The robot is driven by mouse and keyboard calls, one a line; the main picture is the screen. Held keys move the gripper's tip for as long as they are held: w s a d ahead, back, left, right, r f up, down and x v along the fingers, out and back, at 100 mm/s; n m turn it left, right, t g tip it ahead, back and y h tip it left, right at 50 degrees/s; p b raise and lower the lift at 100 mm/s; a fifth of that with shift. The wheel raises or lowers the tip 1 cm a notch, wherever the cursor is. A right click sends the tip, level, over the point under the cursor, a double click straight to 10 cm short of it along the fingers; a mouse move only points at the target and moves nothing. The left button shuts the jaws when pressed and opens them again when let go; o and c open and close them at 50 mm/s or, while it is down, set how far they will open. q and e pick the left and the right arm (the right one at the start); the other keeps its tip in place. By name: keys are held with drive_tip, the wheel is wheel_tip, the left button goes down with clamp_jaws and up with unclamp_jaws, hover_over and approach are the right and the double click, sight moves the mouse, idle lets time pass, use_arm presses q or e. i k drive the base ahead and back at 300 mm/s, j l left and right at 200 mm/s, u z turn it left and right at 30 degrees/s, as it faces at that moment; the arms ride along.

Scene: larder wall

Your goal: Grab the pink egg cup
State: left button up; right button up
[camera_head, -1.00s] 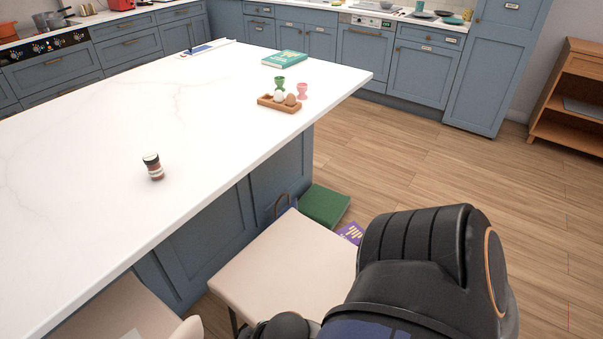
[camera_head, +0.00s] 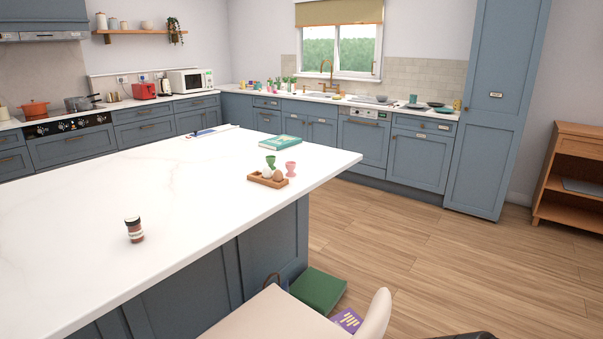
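The pink egg cup (camera_head: 291,168) stands upright on the white island worktop (camera_head: 180,185), near its right end. It is just right of a green egg cup (camera_head: 270,162) and behind a wooden egg tray (camera_head: 257,180) that holds a white egg (camera_head: 266,173) and a brown egg (camera_head: 278,176). Neither of my grippers shows in the head view. Only a small dark shape shows at the bottom edge, and I cannot tell what part it is.
The floor to the right is clear.

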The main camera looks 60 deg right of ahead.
sight(290, 166)
drive_tip(key=k+z, duration=0.15)
drive_tip(key=z, duration=0.3)
drive_tip(key=k+z, duration=0.15)
drive_tip(key=z, duration=0.35)
drive_tip(key=l+z, duration=0.15)
drive_tip(key=z, duration=0.25)
drive_tip(key=i+l+z, duration=0.1)
drive_tip(key=z, duration=0.25)
drive_tip(key=i, duration=0.05)
